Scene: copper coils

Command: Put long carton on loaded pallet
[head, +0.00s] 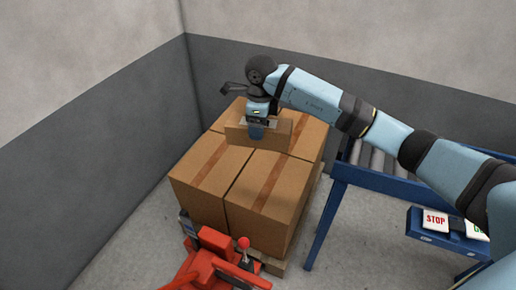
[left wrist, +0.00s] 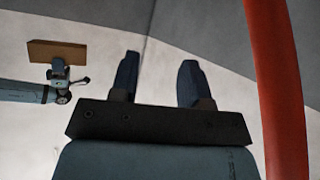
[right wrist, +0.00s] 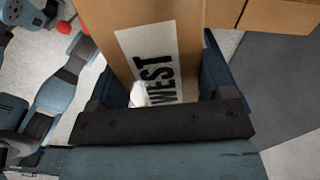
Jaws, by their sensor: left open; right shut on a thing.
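The long carton (head: 235,136) is a brown box over the back part of the load. My right gripper (head: 257,131) is shut on it from above. In the right wrist view the carton (right wrist: 190,40) sits between the fingers, with a white label reading WEST. I cannot tell whether its underside touches the cartons below. The loaded pallet (head: 274,266) bears several large taped cartons (head: 205,172) packed closely together. My left gripper (left wrist: 157,80) is open and empty, away from the load. The left wrist view also shows the long carton (left wrist: 58,51) in my right gripper.
A red machine with a lever (head: 215,243) is at the pallet's near side. Grey walls (head: 100,130) close off the left and back.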

